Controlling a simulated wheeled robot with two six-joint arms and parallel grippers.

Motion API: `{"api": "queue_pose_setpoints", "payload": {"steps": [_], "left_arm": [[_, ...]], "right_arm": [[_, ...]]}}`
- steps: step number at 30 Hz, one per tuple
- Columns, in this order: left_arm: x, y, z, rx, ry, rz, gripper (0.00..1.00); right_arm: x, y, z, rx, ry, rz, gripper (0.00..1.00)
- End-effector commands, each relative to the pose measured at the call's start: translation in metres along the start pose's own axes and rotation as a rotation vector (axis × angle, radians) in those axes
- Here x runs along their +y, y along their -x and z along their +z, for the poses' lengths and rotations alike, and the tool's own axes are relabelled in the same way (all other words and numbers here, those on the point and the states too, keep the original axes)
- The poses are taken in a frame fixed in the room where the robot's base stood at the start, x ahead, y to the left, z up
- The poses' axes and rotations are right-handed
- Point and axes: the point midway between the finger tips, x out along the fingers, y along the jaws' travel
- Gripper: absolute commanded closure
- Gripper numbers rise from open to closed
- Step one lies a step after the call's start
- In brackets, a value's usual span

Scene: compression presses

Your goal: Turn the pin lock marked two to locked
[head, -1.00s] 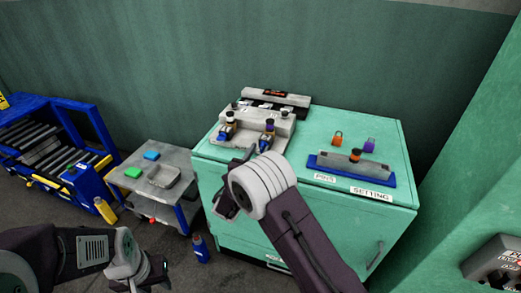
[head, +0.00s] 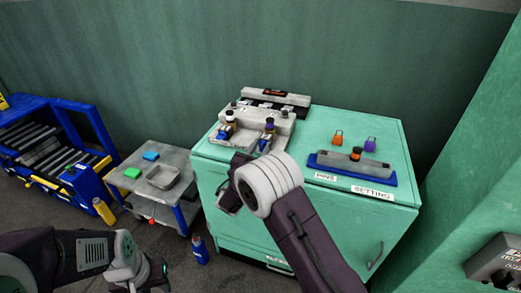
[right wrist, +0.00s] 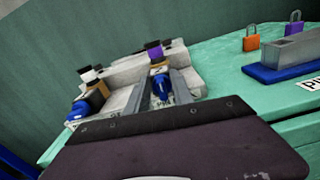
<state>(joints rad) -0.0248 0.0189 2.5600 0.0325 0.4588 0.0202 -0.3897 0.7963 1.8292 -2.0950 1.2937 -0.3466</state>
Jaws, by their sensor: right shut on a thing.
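The grey fixture (head: 275,127) on the green cabinet holds two pin locks with blue handles. The left pin lock (head: 226,131) has a brass body and also shows in the right wrist view (right wrist: 84,106). The right pin lock (right wrist: 161,86) has a purple-and-dark knob (right wrist: 154,49) behind it. My right gripper (right wrist: 163,90) is shut on the right pin lock's blue handle, one finger on each side. I cannot read a number on either lock. My left gripper (head: 146,273) is low at the left, away from the cabinet; its jaw state is unclear.
An orange padlock (head: 337,136), a purple padlock (head: 369,145) and a blue tray (head: 320,162) with a grey block are on the cabinet's right side. A grey cart (head: 190,158) stands left of the cabinet. A grey control box (head: 496,262) is at far right.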

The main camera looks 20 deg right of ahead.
Motion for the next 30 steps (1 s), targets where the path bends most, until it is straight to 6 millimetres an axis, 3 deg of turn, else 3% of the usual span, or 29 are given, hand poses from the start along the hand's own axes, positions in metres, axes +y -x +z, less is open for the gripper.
{"api": "queue_pose_setpoints", "payload": {"steps": [14, 30], "left_arm": [[-0.002, -0.082, 0.009, 0.000, 0.000, 0.000, 0.64], [-0.004, -0.190, 0.020, 0.000, 0.000, 0.000, 0.64]], "right_arm": [[-0.007, 0.000, -0.011, -0.003, -0.423, 0.000, 1.00], [-0.013, 0.000, -0.017, -0.001, -0.937, 0.001, 1.00]]}}
